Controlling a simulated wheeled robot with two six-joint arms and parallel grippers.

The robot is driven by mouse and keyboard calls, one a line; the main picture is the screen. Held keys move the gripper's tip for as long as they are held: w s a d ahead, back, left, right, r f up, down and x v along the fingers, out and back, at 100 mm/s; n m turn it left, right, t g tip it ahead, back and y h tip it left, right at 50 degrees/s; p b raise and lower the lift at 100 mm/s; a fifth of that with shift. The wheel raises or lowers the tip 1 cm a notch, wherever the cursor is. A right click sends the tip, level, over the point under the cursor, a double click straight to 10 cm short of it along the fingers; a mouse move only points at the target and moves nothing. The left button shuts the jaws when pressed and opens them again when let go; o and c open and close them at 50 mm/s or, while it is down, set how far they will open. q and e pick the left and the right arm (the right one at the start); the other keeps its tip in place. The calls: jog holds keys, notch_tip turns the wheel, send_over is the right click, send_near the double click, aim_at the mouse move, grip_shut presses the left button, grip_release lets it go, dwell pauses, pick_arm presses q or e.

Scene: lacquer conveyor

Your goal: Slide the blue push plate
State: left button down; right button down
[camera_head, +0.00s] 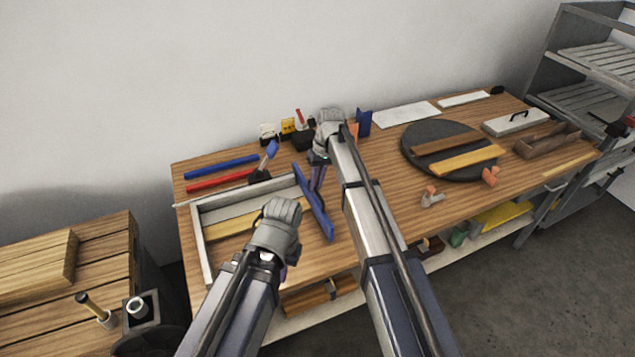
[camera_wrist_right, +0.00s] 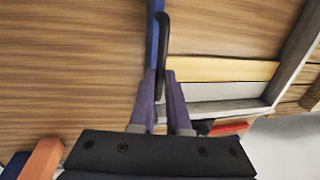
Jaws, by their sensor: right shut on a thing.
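The blue push plate (camera_head: 313,203) stands on edge on the workbench, at the right, open-looking end of a grey-white frame (camera_head: 199,235). In the right wrist view the plate shows as a narrow blue strip (camera_wrist_right: 153,45) with a black handle (camera_wrist_right: 163,40) beside it. My right gripper (camera_head: 318,182) reaches down at the plate's near-wall part. Its purple fingers in the right wrist view (camera_wrist_right: 162,95) are shut on the black handle. My left gripper (camera_head: 283,272) hangs over the frame's front side; its fingers are mostly hidden by my own wrist.
A pale wood strip (camera_head: 230,226) lies inside the frame. Red (camera_head: 220,181) and blue (camera_head: 221,166) bars lie behind it. A dark round turntable (camera_head: 412,146) with boards is to the right. Bare bench top lies between plate and turntable.

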jog(key=c, duration=0.9)
grip_release()
jog(key=shift+r, duration=0.1)
jog(key=r+p, duration=0.2)
jog(key=d+r+p, duration=0.1)
jog(key=r+p, duration=0.4)
jog(key=shift+w+d+r+p, duration=0.2)
jog(key=shift+w+r+p, duration=0.1)
jog(key=shift+p, duration=0.1)
jog(key=s+h, duration=0.1)
jog(key=s, duration=0.9)
jog(key=s+f+h+b, duration=0.1)
jog(key=s, duration=1)
jog(key=s+h, duration=0.1)
jog(key=s, duration=0.9)
jog(key=shift+s+d+f+t, duration=0.1)
jog(key=shift+s+f+t, duration=0.2)
jog(key=shift+f, duration=0.1)
